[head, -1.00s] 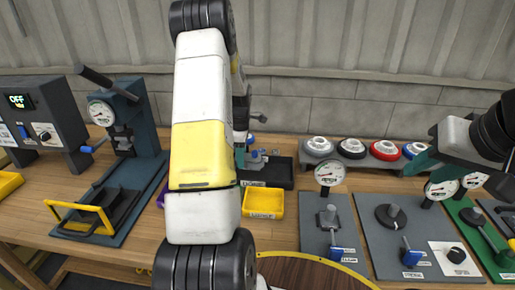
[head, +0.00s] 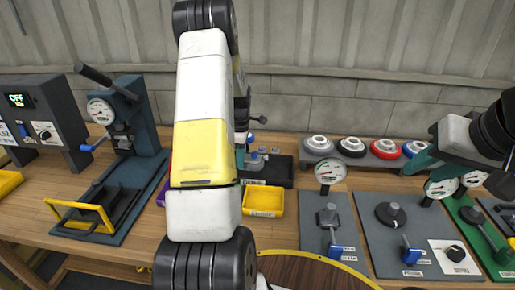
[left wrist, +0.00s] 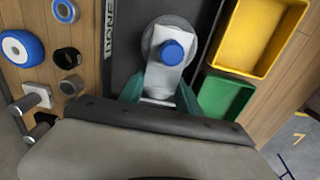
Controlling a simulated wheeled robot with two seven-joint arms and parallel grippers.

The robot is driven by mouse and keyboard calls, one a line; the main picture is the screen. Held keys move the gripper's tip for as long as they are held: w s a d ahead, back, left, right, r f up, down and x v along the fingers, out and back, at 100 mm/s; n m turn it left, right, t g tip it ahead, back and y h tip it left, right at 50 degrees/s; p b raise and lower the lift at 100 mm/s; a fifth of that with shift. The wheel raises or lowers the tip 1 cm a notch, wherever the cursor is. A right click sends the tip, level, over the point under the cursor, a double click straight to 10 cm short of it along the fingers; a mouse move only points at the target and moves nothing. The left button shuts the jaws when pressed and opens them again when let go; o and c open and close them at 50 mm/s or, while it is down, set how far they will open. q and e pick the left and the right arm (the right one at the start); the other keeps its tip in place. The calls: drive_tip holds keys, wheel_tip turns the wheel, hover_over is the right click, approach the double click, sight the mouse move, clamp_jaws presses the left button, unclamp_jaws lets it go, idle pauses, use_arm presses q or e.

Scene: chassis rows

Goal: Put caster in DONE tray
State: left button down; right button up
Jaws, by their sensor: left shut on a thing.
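In the left wrist view the caster (left wrist: 165,78), a light grey bracket with a blue round end and a grey disc behind it, is between the teal fingers of my left gripper (left wrist: 160,98). The gripper is shut on it. The dark DONE tray (left wrist: 124,62), with white lettering on its rim, lies below and around it; I cannot tell whether the caster touches the tray floor. In the head view the tray (head: 279,181) is partly hidden behind my left arm, and my left gripper (head: 240,158) is mostly covered. My right gripper (head: 422,158) hangs at the right, fingers unclear.
A yellow bin (head: 263,214) stands in front of the tray; a green bin (left wrist: 224,98) shows in the wrist view. Loose wheels and rings (left wrist: 67,58) lie beside the tray. A press (head: 135,120) stands left, gauge fixtures (head: 328,225) right.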

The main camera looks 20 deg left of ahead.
use_arm(q)
drive_tip(key=shift+f, duration=0.35)
idle(0.4)
drive_tip(key=shift+f, duration=1.55)
drive_tip(key=c, duration=0.8)
unclamp_jaws()
drive_tip(key=shift+o, duration=0.2)
drive_tip(key=shift+r, duration=0.1)
wheel_tip(320, 180, up, 8)
drive_tip(key=shift+f, duration=0.2)
drive_tip(key=shift+s, duration=0.1)
